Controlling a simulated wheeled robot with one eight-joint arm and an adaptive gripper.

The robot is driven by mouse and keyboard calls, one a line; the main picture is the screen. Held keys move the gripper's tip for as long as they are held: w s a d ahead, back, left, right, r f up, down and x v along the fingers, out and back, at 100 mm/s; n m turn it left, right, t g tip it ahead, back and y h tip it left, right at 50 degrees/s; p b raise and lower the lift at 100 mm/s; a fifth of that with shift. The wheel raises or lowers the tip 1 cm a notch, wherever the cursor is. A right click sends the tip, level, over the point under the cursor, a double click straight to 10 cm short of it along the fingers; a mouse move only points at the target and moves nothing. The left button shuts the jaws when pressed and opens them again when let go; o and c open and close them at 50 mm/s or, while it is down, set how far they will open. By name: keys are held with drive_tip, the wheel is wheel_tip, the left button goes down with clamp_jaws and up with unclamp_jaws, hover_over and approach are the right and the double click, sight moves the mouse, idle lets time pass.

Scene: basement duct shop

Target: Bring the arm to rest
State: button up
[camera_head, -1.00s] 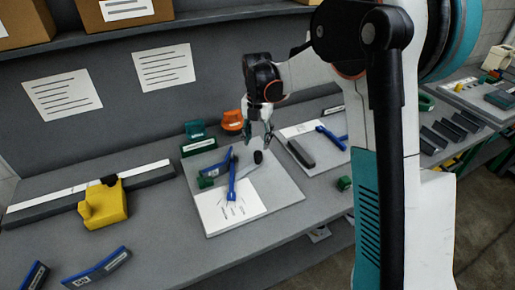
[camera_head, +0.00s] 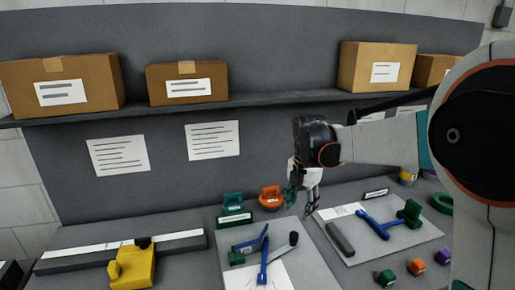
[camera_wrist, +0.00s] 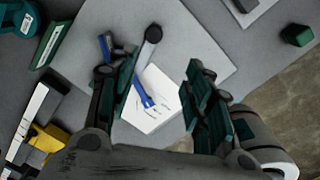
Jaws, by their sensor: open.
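My gripper (camera_head: 303,200) hangs from my arm above the back of the workbench, between two light grey boards. Its fingers are apart and nothing is between them. In the wrist view my gripper (camera_wrist: 160,95) is open over the left board (camera_wrist: 185,30), which bears a white sheet (camera_wrist: 152,105) and a blue tool (camera_wrist: 143,92). In the head view the blue tool (camera_head: 264,262) lies on that left board, with a dark-ended grey piece (camera_head: 284,249) beside it.
A yellow tool (camera_head: 132,266) sits at the left by a long dark bar (camera_head: 185,243). Teal (camera_head: 233,205) and orange (camera_head: 271,197) items stand at the back. The right board (camera_head: 405,240) holds a second blue tool (camera_head: 378,225). A shelf (camera_head: 250,100) with cardboard boxes (camera_head: 375,67) runs above.

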drive_tip(key=s+d+r+m+t, duration=0.1)
drive_tip(key=s+r+m+t, duration=0.15)
drive_tip(key=s+m, duration=0.5)
drive_tip(key=s+d+r+m+t, duration=0.1)
drive_tip(key=s+r+m, duration=0.3)
drive_tip(key=s+m, duration=0.3)
drive_tip(key=s+f+m+t, duration=0.3)
drive_tip(key=s+m, duration=0.9)
drive_tip(key=s, duration=0.1)
drive_tip(key=shift+d, duration=0.3)
